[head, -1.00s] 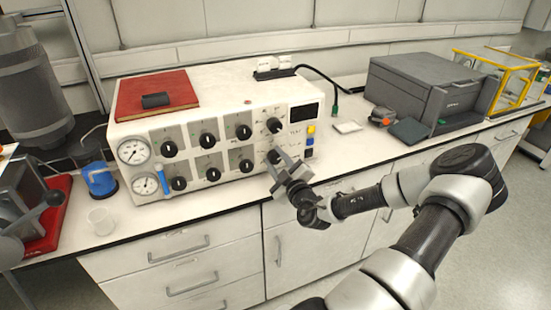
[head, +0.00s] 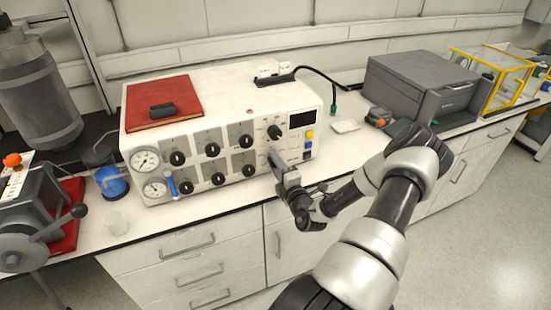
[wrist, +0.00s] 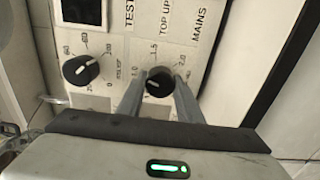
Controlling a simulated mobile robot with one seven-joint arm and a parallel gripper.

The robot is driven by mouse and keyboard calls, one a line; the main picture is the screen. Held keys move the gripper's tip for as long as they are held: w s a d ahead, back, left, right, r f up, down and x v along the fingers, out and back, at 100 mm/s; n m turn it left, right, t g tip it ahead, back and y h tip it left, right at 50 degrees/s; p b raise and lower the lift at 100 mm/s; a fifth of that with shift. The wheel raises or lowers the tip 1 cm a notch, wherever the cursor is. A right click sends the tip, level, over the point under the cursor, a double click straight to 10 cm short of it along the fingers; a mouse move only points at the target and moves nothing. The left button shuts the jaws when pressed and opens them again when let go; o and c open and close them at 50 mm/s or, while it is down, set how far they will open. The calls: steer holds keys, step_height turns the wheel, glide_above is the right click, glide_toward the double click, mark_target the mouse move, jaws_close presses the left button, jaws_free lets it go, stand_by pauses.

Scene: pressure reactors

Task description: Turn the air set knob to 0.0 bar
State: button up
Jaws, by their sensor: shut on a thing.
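The air set knob appears to be the small black round knob (wrist: 157,82) at the middle of the wrist view. It has a white pointer mark, which sits toward the left, and printed figures such as 1.0 and 1.5 around it. My gripper (wrist: 161,86) has one finger on each side of this knob and is shut on it. In the head view my gripper (head: 274,157) is at the lower right of the white control box (head: 230,97) and hides the knob there. The exact pointer reading is too small to tell.
Another black knob (wrist: 82,70) sits close to the left in the wrist view. The box front carries several more knobs and two round gauges (head: 145,160).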

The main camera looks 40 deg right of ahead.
steer(key=n+p, duration=0.1)
steer(key=n, duration=0.2)
steer(key=shift+n, duration=0.4)
steer(key=n+p, duration=0.1)
steer(key=n, duration=0.2)
steer(key=shift+n, duration=0.3)
steer(key=n, duration=0.3)
steer(key=shift+f+n, duration=0.15)
steer(key=shift+n, duration=0.25)
steer(key=n, duration=0.4)
steer(key=shift+d, duration=0.1)
steer(key=n+b, duration=0.1)
steer(key=n, duration=0.3)
steer(key=n+b, duration=0.2)
steer(key=n, duration=0.1)
steer(key=shift+f+n, duration=0.1)
steer(key=shift+n, duration=0.2)
steer(key=n+b, duration=0.2)
steer(key=n, duration=0.2)
steer(key=shift+d, duration=0.1)
steer(key=shift+n+b, duration=1.3)
steer(key=shift+n, duration=0.5)
steer(key=shift+s, duration=0.1)
